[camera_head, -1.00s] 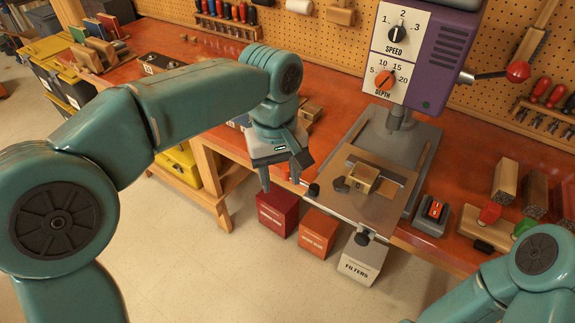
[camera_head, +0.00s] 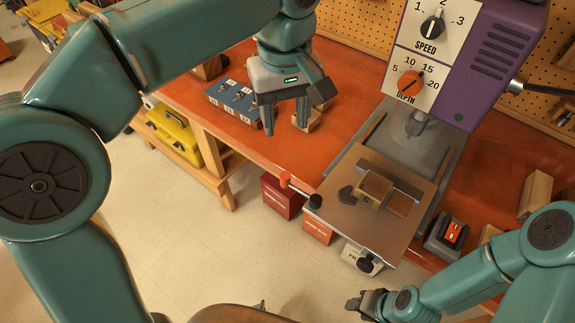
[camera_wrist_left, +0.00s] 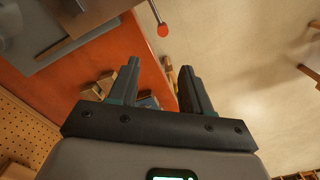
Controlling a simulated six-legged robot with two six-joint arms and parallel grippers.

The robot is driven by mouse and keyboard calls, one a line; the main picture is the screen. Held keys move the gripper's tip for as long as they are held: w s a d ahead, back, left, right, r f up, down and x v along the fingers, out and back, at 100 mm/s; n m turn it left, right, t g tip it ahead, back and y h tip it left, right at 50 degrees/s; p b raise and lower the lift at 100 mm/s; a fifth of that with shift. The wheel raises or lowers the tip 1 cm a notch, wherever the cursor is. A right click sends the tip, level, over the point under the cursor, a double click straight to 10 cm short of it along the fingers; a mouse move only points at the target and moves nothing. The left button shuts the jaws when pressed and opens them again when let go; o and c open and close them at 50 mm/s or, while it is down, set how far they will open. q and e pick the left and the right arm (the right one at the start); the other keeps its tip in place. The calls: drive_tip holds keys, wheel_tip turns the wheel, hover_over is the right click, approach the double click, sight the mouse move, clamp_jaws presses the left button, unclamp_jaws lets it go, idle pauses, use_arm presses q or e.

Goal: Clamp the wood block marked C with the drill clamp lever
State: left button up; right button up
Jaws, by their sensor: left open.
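A small wood block (camera_head: 375,187) lies on the flat metal drill table (camera_head: 340,205); I cannot read a mark on it. A lever with an orange tip (camera_head: 284,179) sticks out at the left edge of the drill table, near a black knob (camera_head: 315,201). A red-tipped rod (camera_wrist_left: 162,30) also shows in the left wrist view. My left gripper (camera_head: 286,127) is open and empty, pointing down, behind and apart from the lever; its fingers show in the left wrist view (camera_wrist_left: 160,70). My right gripper (camera_head: 366,303) is low in front of the drill table; its jaws are unclear.
The purple drill head (camera_head: 490,60) stands over the drill table. A blue case (camera_head: 232,100) and a wood piece (camera_head: 308,120) lie near my left gripper. A red switch box (camera_head: 446,235) is right of the drill table.

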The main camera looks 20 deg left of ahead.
sight(285, 172)
use_arm(q)
drive_tip(key=f, duration=0.5)
drive_tip(key=f+b, duration=0.1)
drive_tip(key=f, duration=0.4)
drive_tip(key=s+f, duration=0.1)
drive_tip(key=f, duration=0.5)
drive_tip(key=shift+d+b, duration=0.1)
drive_tip(key=shift+b, duration=0.3)
drive_tip(key=shift+s+d+r, duration=0.1)
drive_tip(key=shift+s, duration=0.05)
drive_tip(key=c, duration=0.3)
clamp_jaws()
